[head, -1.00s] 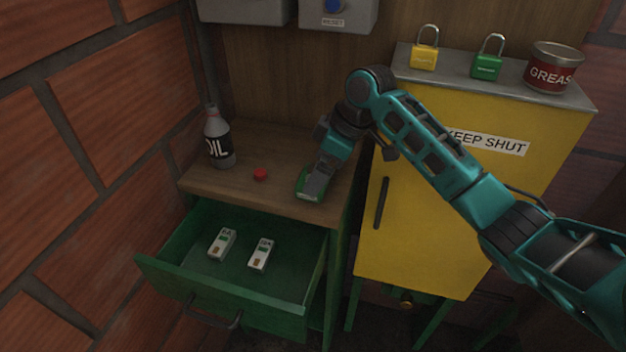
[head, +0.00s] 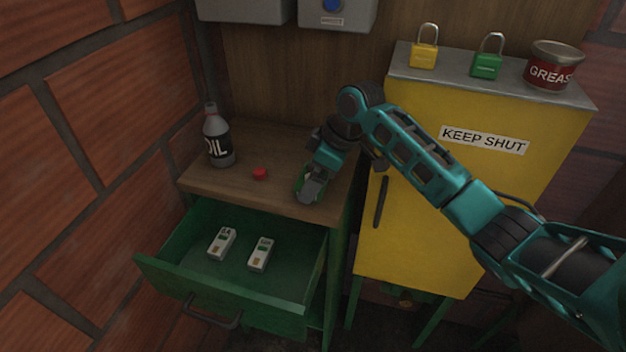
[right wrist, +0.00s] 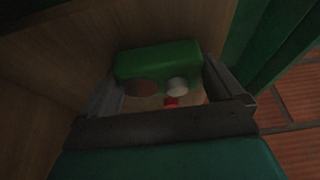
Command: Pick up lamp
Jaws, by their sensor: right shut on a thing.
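The lamp appears to be the green block-like thing (right wrist: 158,60) between the fingers of my right gripper (right wrist: 166,90) in the right wrist view. A dark reddish disc and a pale round knob show on its near side. In the head view my right gripper (head: 310,190) points down at the front right of the wooden bench top, shut on the lamp. Only a little green shows beside the fingers there, and most of the lamp is hidden. I cannot tell whether it touches the bench. My left gripper is not in view.
An oil bottle (head: 217,138) and a small red thing (head: 260,174) stand on the bench top (head: 235,187). Below, a green drawer (head: 168,268) is open with two small white boxes inside. A yellow cabinet (head: 440,210) stands at right, with two padlocks and a grease tin on top.

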